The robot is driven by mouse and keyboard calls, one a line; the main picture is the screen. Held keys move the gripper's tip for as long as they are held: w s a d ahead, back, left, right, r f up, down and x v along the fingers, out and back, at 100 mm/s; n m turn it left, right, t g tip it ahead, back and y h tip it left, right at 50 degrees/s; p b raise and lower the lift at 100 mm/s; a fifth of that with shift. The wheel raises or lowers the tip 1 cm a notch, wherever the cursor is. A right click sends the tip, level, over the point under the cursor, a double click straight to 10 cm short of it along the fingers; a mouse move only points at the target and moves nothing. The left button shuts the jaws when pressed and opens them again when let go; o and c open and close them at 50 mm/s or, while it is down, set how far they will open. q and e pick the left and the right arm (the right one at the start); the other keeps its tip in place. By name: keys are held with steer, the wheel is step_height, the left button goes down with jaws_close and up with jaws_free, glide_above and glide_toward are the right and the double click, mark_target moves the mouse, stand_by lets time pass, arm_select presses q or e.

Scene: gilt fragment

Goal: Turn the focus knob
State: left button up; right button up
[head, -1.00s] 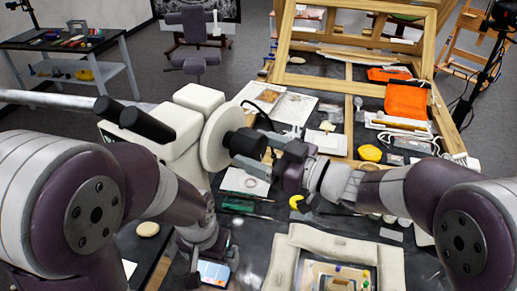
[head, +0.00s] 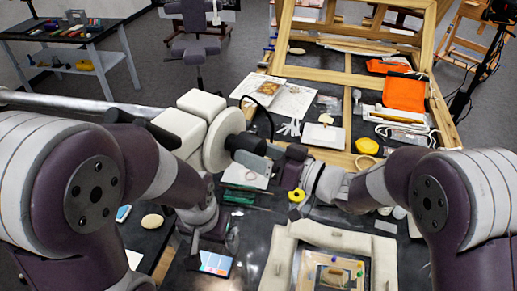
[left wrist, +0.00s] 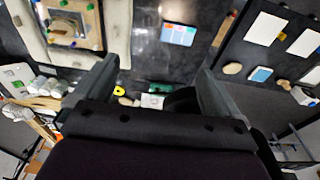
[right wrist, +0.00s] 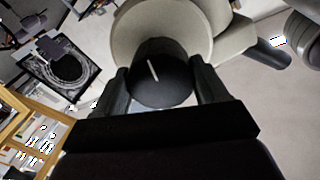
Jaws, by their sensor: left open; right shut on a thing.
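The focus knob (right wrist: 160,88) is a black round knob with a white line on its face, in front of a cream disc (right wrist: 165,30). In the head view the knob (head: 245,143) points right from the cream instrument (head: 192,125). My right gripper (right wrist: 160,85) is shut on the knob, one finger on each side. In the head view my right gripper (head: 268,155) meets the knob's right end. The white line leans slightly in the right wrist view. My left gripper (left wrist: 155,80) is open and empty, pointing down over the dark tabletop.
The dark table (head: 258,232) holds a padded cream frame (head: 280,262), a lit phone-like screen (head: 215,263), a yellow tape roll (head: 296,195) and an orange pouch (head: 404,94). A large wooden frame (head: 350,63) stands at the back. A shelf cart (head: 75,35) is at far left.

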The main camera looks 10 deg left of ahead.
stand_by(0.4)
steer(key=o, duration=1)
steer(key=shift+o, duration=0.2)
steer(key=shift+a, duration=0.1)
steer(key=b+v, duration=0.5)
steer(key=v, duration=0.7)
steer(key=shift+d, duration=0.3)
steer(key=shift+s+r, duration=0.1)
steer(key=shift+s, duration=0.05)
